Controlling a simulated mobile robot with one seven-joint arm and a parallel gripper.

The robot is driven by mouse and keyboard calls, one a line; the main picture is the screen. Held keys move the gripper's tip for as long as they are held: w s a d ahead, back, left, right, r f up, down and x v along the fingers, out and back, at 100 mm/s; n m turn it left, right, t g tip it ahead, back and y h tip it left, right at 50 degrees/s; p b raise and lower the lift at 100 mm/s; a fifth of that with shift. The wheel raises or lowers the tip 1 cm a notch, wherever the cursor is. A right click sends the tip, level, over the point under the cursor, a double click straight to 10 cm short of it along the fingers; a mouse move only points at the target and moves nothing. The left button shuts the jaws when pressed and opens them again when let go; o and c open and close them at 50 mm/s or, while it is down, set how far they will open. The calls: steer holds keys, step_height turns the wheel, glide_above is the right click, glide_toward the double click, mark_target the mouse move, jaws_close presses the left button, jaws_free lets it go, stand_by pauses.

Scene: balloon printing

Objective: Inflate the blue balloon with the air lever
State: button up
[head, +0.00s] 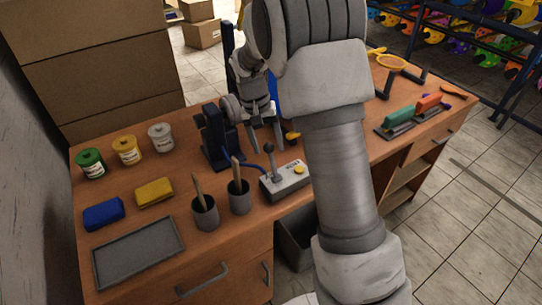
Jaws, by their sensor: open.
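The air lever (271,162) stands upright on a grey control box (292,184) with a yellow button, near the front edge of the table. My gripper (266,148) points down with its two fingers apart. The lever's knob appears between or just in front of the fingertips; I cannot tell whether they touch. A bright blue patch (275,88) shows behind the gripper, mostly hidden by my arm; I cannot tell whether it is the blue balloon. A dark blue stand (215,140) is left of the gripper, and a blue hose runs from near it to the box.
Two dark cups (205,214) with wooden-handled tools stand left of the box. Paint jars (127,149), blue and yellow blocks (103,213) and a grey tray (140,254) are further left. Stamps (399,117) lie on the right. My arm hides the table's middle.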

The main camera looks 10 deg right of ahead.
mark_target(271, 155)
steer(key=shift+s+d+f, duration=0.1)
steer(key=shift+d+f, duration=0.15)
steer(key=shift+f, duration=0.9)
steer(key=shift+s+d+f, duration=0.1)
steer(key=shift+d+f, duration=0.1)
steer(key=shift+f, duration=0.9)
jaws_close()
steer(key=shift+w, duration=0.1)
